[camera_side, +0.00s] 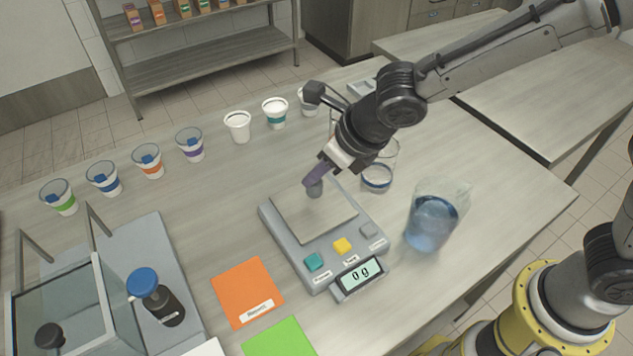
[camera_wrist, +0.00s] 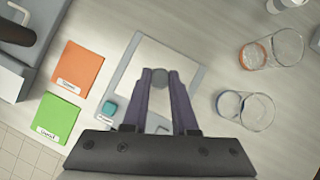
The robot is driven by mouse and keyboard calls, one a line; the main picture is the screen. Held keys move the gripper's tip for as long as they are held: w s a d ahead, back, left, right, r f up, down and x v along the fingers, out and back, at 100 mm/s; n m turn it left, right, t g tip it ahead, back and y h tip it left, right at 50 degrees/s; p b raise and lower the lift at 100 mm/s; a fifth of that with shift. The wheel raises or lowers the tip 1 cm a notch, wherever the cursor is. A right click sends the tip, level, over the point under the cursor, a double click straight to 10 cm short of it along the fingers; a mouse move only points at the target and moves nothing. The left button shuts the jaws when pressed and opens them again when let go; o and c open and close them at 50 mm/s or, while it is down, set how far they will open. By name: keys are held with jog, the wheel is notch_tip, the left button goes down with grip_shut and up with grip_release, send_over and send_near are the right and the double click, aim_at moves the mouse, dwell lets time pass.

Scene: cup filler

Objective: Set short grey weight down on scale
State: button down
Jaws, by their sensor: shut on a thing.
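The short grey weight (camera_side: 315,188) is between the fingertips of my gripper (camera_side: 317,179). It also shows in the wrist view (camera_wrist: 159,77), at the tips of the purple fingers (camera_wrist: 160,84). My gripper is shut on it. The scale (camera_side: 290,238) stands mid-table with its flat pan (camera_side: 300,222) under the weight, and its display (camera_side: 360,275) reads 0 g. The weight is over the far part of the pan, and appears just above it; the exact gap is hard to judge. In the wrist view the pan (camera_wrist: 140,60) lies behind the fingers.
A pitcher of blue liquid (camera_side: 432,222) stands right of the scale, and a clear glass (camera_side: 378,178) behind it. Orange (camera_side: 248,290) and green (camera_side: 278,338) cards lie at left. Several cups line the back.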

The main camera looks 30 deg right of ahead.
aim_at(318, 183)
jog(key=shift+w+a+f, duration=0.1)
jog(key=shift+w+f, duration=0.05)
jog(key=shift+f, duration=1.65)
jog(key=shift+f, duration=0.1)
jog(key=c, duration=0.7)
grip_release()
